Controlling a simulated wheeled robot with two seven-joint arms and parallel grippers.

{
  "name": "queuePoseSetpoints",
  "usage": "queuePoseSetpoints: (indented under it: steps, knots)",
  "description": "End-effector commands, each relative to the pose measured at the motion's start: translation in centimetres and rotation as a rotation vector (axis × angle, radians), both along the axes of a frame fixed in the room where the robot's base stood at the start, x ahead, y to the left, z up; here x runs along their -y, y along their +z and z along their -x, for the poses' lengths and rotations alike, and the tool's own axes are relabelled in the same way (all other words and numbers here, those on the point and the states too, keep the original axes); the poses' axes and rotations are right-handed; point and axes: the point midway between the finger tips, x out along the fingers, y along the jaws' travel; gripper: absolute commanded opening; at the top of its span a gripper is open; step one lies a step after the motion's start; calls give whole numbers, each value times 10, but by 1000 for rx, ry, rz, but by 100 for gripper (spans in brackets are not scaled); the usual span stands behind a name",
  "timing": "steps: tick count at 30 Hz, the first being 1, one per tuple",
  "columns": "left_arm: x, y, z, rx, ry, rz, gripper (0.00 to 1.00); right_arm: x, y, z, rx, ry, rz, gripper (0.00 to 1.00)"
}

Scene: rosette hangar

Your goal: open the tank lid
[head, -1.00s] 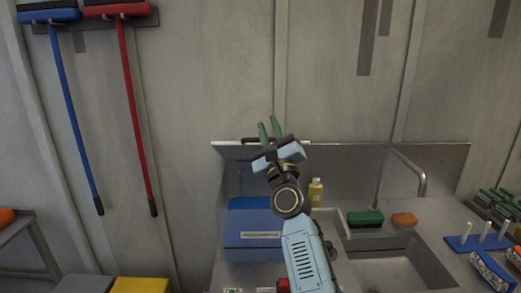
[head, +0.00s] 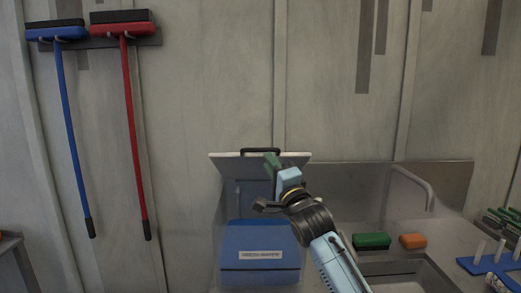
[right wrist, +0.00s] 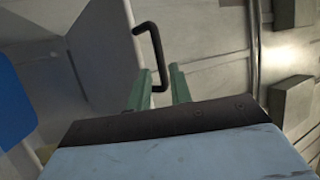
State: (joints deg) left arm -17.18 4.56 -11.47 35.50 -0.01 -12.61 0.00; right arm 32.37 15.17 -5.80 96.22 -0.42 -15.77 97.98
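The blue tank (head: 260,262) with a white label stands against the back wall in the head view. Its pale lid (head: 229,157) stands upright behind it, with a black handle (head: 250,151) along the top edge. My right gripper (head: 272,161) is at the lid's top edge, close to the handle, and partly covers the lid. In the right wrist view its two green fingers (right wrist: 159,84) are apart. The black handle (right wrist: 153,42) reaches from the lid (right wrist: 100,45) toward the gap between them; I cannot tell whether it touches a finger. My left gripper is out of view.
A sink with a tap (head: 418,183) lies to the right, with a green sponge (head: 371,241) and an orange sponge (head: 413,241) behind it. A blue rack (head: 481,266) stands farther right. A blue and a red broom (head: 130,110) hang on the left wall.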

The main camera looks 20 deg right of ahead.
Motion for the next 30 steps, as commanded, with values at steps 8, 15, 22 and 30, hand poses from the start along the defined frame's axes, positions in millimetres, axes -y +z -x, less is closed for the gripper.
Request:
queuePoseSetpoints:
  steps: [8,15,22,30]
  knots:
    - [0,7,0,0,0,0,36,-3,18,-42,1,1,0,21]
    - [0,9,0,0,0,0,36,-4,24,-59,1,1,-1,21]
    - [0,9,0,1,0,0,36,-4,24,-62,0,1,-1,21]
    - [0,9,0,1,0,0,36,-4,24,-62,0,1,-1,3]
